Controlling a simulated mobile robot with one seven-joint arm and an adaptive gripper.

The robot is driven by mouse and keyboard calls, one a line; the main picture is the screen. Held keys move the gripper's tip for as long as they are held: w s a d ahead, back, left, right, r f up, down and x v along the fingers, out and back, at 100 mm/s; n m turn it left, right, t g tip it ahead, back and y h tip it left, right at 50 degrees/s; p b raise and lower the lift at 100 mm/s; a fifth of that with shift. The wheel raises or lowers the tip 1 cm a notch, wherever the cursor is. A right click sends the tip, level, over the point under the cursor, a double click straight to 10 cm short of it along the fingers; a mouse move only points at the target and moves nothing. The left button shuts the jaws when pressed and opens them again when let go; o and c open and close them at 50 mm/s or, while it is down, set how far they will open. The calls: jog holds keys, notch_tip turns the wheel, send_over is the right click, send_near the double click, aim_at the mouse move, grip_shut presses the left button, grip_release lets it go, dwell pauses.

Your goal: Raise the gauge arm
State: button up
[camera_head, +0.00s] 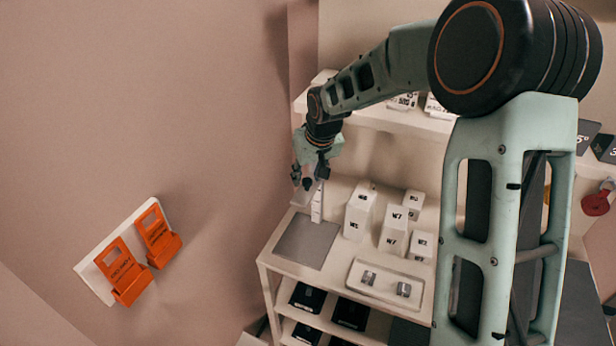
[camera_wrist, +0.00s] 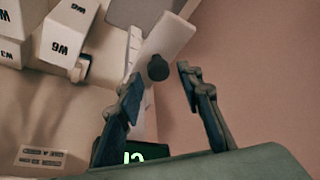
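The gauge has a white upright scale (camera_head: 317,205) at the back of a grey plate (camera_head: 304,242) on the white shelf unit. Its pale arm (camera_head: 302,196) sits partly behind my gripper (camera_head: 308,178); it also shows as a pale bar in the wrist view (camera_wrist: 168,34). A dark round knob (camera_wrist: 157,67) is on that bar. In the wrist view my gripper (camera_wrist: 158,80) is open, with one finger on each side of the knob's line. The knob appears just beyond the fingertips, with visible gaps on both sides. Whether anything touches is not clear.
Several white lettered blocks (camera_head: 394,228) stand right of the plate. A white tray (camera_head: 352,280) holds two metal cylinders. A green-lit display (camera_wrist: 132,151) shows at the wrist view's bottom. Orange holders (camera_head: 121,270) hang on the left wall. Space left of the shelf unit looks open.

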jog(key=shift+f, duration=0.15)
jog(key=v, duration=1.2)
jog(key=shift+w, duration=0.1)
